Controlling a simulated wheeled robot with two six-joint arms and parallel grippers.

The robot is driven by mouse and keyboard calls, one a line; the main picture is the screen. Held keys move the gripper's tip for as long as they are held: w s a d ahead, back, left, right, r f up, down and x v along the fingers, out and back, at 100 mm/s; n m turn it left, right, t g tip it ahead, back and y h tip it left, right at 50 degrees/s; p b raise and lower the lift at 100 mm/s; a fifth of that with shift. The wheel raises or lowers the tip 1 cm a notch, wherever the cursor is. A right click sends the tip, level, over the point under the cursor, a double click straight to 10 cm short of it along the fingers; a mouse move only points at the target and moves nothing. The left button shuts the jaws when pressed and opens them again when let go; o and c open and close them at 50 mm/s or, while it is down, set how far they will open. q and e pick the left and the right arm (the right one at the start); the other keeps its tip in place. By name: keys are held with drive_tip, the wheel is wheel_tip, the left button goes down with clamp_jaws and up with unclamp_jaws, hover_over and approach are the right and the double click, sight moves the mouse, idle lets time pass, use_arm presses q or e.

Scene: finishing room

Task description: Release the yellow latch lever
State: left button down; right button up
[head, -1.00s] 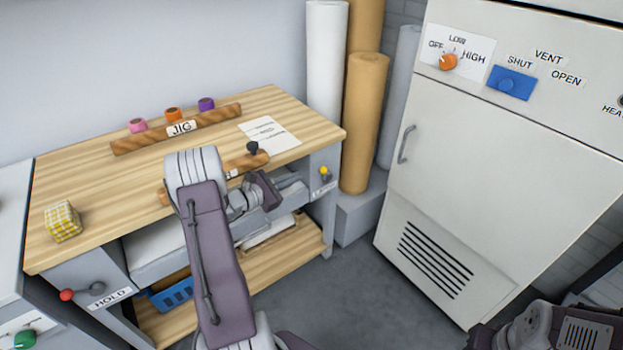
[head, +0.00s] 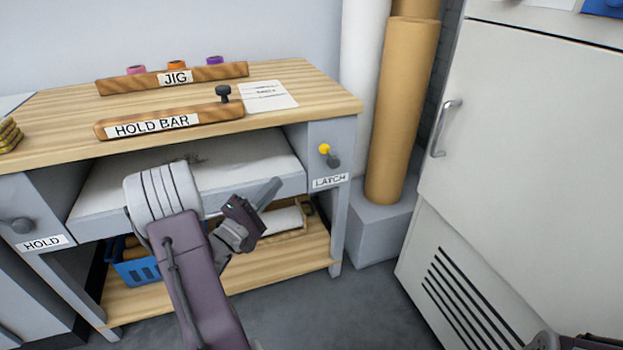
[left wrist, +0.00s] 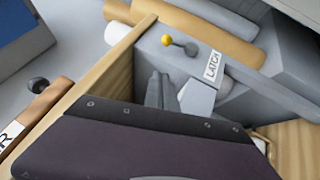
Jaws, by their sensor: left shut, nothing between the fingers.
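The yellow latch lever (head: 324,149) is a short arm with a yellow ball knob on a grey pivot. It sits on the bench's right front panel, above the LATCH label (head: 331,181). The knob points up and slightly left of its pivot in the head view. In the left wrist view the yellow knob (left wrist: 167,40) shows beyond my fingers. My left gripper (head: 273,190) is shut and empty, in front of the bench, left of and lower than the lever in the picture. It appears apart from the lever.
The HOLD BAR (head: 170,121) with a dark knob lies along the bench top's front, with the JIG strip (head: 172,78) behind. A grey drawer-like tray (head: 240,165) is under the top. Tall rolls (head: 402,110) and a white cabinet (head: 530,150) stand right. Floor between is clear.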

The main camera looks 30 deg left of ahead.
sight(329, 156)
use_arm(q)
drive_tip(key=shift+f, duration=0.25)
use_arm(e)
drive_tip(key=shift+f, duration=0.25)
